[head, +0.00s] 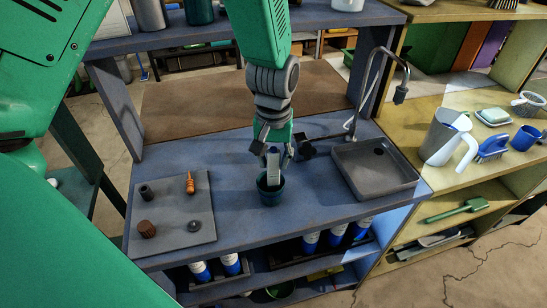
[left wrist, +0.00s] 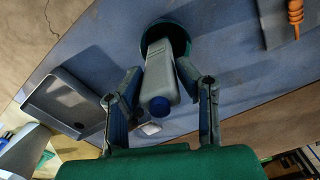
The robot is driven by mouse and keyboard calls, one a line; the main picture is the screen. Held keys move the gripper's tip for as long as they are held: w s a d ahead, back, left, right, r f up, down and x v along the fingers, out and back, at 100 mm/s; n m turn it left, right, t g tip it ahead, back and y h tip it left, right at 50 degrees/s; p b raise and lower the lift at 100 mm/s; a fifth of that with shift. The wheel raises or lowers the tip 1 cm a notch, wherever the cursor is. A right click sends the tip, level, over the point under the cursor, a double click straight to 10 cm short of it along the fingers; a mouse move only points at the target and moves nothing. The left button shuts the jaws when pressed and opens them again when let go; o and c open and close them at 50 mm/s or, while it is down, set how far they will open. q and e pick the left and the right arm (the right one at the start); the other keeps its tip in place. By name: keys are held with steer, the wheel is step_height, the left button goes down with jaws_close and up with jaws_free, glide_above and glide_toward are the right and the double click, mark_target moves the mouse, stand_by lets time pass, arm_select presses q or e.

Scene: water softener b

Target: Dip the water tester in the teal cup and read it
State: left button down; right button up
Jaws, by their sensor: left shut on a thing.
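The water tester is a light grey body with a blue end; it shows in the left wrist view (left wrist: 160,72) and in the head view (head: 273,165). My left gripper (head: 277,153) is shut on it, with a finger on either side, above the cup; its fingers also show in the left wrist view (left wrist: 160,78). The teal cup (head: 270,194) stands upright on the blue bench, and its dark mouth also shows in the left wrist view (left wrist: 186,40). The tester's lower end is inside the cup's mouth; how deep is hidden. No reading is visible. My right gripper is not in view.
A grey board (head: 172,215) with several small fittings lies left of the cup. A grey basin (head: 374,172) and a tall faucet (head: 363,82) are on the right. A grey pitcher (head: 440,138) stands on the yellow bench. Bare bench surrounds the cup.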

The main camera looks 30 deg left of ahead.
mark_target(272, 148)
arm_select(q)
steer(key=shift+a+f, duration=0.1)
steer(key=shift+a, duration=0.4)
steer(key=r+p, duration=0.2)
steer(key=shift+d+r+p, duration=0.3)
steer(key=shift+r+p, duration=0.1)
step_height(272, 148, up, 2)
steer(key=shift+d+r, duration=0.1)
steer(key=shift+a+r, duration=0.15)
steer(key=shift+r, duration=0.65)
steer(key=shift+a+r, duration=0.1)
steer(key=shift+r, duration=1.2)
steer(key=shift+d, duration=0.1)
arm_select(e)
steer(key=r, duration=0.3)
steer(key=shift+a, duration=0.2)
arm_select(q)
steer(key=shift+s+f, duration=0.1)
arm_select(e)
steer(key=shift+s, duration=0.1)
